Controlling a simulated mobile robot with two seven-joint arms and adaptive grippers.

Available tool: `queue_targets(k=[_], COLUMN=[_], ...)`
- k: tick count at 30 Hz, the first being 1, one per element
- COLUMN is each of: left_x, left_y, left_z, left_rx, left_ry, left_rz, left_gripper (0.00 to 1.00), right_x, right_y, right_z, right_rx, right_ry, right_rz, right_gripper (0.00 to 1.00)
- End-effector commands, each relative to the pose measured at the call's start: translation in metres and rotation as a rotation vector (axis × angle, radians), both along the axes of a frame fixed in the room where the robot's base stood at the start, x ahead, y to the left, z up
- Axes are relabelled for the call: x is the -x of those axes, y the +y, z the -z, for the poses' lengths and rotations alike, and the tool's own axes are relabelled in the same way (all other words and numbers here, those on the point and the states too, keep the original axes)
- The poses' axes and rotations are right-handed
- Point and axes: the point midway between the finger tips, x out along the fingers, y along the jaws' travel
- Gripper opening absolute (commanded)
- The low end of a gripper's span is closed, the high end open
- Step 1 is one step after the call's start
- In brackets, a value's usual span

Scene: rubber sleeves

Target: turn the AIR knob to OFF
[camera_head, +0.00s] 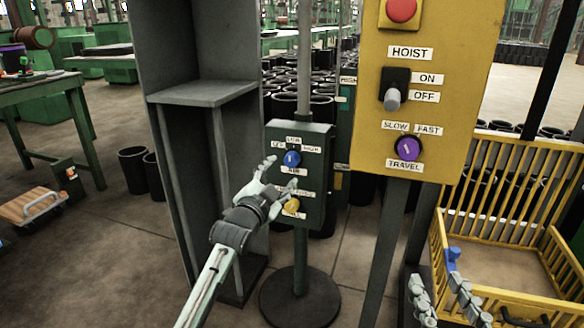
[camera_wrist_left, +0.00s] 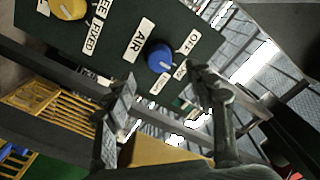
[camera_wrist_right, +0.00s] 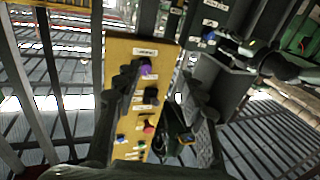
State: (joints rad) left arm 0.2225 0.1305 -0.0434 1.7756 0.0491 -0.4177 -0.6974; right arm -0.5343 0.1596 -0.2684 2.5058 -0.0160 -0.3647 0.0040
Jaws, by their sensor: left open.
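The blue AIR knob (camera_head: 291,158) sits on a dark green control box (camera_head: 313,180) on a post. In the left wrist view the blue knob (camera_wrist_left: 160,58) shows a white mark that appears to point toward LOW, away from the OFF label (camera_wrist_left: 192,42). My left gripper (camera_head: 281,174) is open in front of the box, its fingers spread below and to the left of the knob. In its wrist view the open fingers (camera_wrist_left: 162,95) are apart from the knob. My right gripper (camera_head: 445,290) is open and empty at the lower right, also seen in its wrist view (camera_wrist_right: 163,92).
A yellow knob (camera_head: 291,205) sits lower on the same box, close to my left fingers. A yellow hoist panel (camera_head: 425,100) with a switch and purple knob stands to the right. A grey cabinet (camera_head: 200,95) is to the left. A yellow crate (camera_head: 490,190) stands at right.

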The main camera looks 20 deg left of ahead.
Motion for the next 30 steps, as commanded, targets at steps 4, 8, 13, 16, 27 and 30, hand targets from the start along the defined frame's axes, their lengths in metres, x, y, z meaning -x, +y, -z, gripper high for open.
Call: queue_targets(k=[4,8,13,16,27,30], left_x=[-0.026,-0.045,-0.06,-0.063,-0.063,-0.063], left_y=[-0.001,-0.002,-0.003,-0.003,-0.003,-0.003], left_z=[0.0,0.001,0.001,0.001,0.001,0.001], left_rx=[0.003,0.003,0.003,0.003,0.003,0.003], left_ry=[0.001,0.001,0.002,0.004,0.004,0.004], left_rz=[0.001,0.001,0.001,0.001,0.001,0.001], left_gripper=[0.55,0.55,0.55,0.55,0.35,0.23], right_x=[0.002,0.005,0.008,0.009,0.009,0.009], right_y=[0.006,0.011,0.014,0.015,0.015,0.015], right_z=[-0.014,-0.028,-0.04,-0.042,-0.043,-0.043], right_rx=[-0.035,-0.065,-0.09,-0.096,-0.096,-0.096], right_ry=[-0.069,-0.128,-0.179,-0.189,-0.189,-0.189], right_rz=[-0.013,-0.023,-0.033,-0.034,-0.034,-0.035], right_gripper=[0.4,0.4,0.4,0.4,0.4,0.4])
